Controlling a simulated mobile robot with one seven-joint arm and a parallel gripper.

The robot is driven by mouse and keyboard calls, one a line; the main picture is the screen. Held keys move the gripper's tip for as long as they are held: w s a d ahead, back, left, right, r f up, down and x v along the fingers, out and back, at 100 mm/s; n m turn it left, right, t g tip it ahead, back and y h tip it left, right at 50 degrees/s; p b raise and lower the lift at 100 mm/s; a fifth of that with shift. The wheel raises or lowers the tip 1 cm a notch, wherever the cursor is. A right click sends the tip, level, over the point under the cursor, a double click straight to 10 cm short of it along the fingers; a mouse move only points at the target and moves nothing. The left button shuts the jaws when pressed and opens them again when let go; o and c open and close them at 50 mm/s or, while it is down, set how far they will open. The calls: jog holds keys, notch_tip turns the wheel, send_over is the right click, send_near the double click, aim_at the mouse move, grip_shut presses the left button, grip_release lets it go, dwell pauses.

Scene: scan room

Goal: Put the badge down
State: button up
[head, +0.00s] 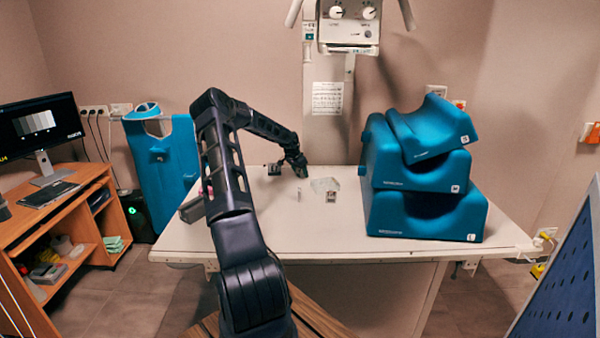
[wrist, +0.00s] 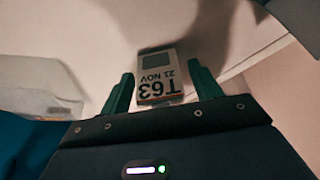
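The badge (wrist: 160,76) is small and pale, with a grey window and the print "T63 21 NOV" upside down in the wrist view. It sits between the two green fingertips of my gripper (wrist: 160,88), with a thin gap seeming to show on each side. In the head view my gripper (head: 301,172) is low over the table's far middle. A small pale upright piece (head: 298,195) just in front of it looks like the badge. I cannot tell from the wrist view whether the badge touches the table.
A clear tray (head: 325,185) stands just right, with a small labelled piece (head: 331,197) at its front. A small dark object (head: 273,169) is to the left. Stacked blue cushions (head: 425,214) fill the table's right side. The white table (head: 340,240) is bare in front.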

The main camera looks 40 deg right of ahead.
jog(key=shift+r, duration=0.1)
jog(key=v, duration=1.2)
jog(key=s+a+r+n+t+y, duration=0.1)
jog(key=s+a+r+n+y, duration=0.15)
jog(key=a+r, duration=0.75)
jog(key=s+a+r+n+t+y, duration=0.1)
jog(key=a+r+n, duration=0.15)
jog(key=a, duration=1.45)
jog(key=s+a+r+n+t+y, duration=0.1)
jog(key=s+a+r+n+t, duration=0.15)
jog(key=a+r, duration=0.75)
jog(key=s+a+n, duration=0.3)
jog(key=s+a, duration=0.2)
jog(key=a, duration=0.4)
jog(key=s+a+n, duration=0.3)
jog(key=s+a, duration=0.2)
jog(key=a, duration=0.4)
jog(key=s+a+f+n, duration=0.1)
jog(key=s+a+n, duration=0.1)
jog(key=s+a, duration=0.3)
jog(key=s+a+f+n, duration=0.1)
jog(key=s+a, duration=0.3)
jog(key=s, duration=0.5)
jog(key=shift+a+n, duration=0.4)
jog(key=shift+n, duration=0.35)
